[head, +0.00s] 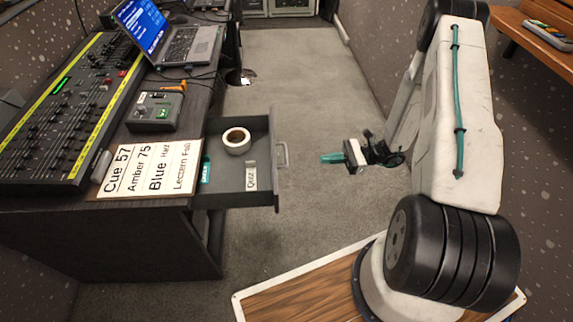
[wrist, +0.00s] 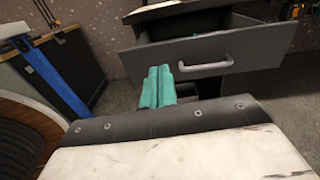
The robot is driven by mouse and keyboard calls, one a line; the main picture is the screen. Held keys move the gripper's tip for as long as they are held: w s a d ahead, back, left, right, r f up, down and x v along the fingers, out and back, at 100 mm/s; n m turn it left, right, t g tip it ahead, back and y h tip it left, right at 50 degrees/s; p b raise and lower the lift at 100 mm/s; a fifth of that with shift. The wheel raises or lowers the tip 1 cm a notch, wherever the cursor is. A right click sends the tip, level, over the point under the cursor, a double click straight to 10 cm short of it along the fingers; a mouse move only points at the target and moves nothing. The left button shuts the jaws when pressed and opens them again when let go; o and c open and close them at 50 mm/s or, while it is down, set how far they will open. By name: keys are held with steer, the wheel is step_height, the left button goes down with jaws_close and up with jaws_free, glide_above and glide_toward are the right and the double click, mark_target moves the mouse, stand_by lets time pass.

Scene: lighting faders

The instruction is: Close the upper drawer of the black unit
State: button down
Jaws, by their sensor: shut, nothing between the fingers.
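The open upper drawer (head: 234,185) of the dark unit (head: 160,235) sticks out to the right in the head view. A roll of white tape (head: 236,140) lies in it, with a teal item (head: 206,170) at its left. A pale handle (head: 282,154) is on the drawer's front. My gripper (head: 325,158), with teal fingers, is shut and empty, to the right of the handle and apart from it. In the wrist view the shut fingers (wrist: 157,87) point towards the drawer front (wrist: 215,58), left of the handle (wrist: 205,64) in that picture.
On the desk stand a mixing desk (head: 65,105), a laptop (head: 185,45), a small grey box (head: 155,111) and a cue sheet (head: 150,168). A wooden bench (head: 540,40) is at the right.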

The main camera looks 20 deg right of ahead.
mark_target(286, 165)
steer(key=shift+m+t, duration=0.3)
steer(key=shift+m, duration=0.1)
steer(key=x, duration=0.4)
steer(key=f+x, duration=0.1)
steer(key=x, duration=0.8)
steer(key=shift+a+f, duration=0.3)
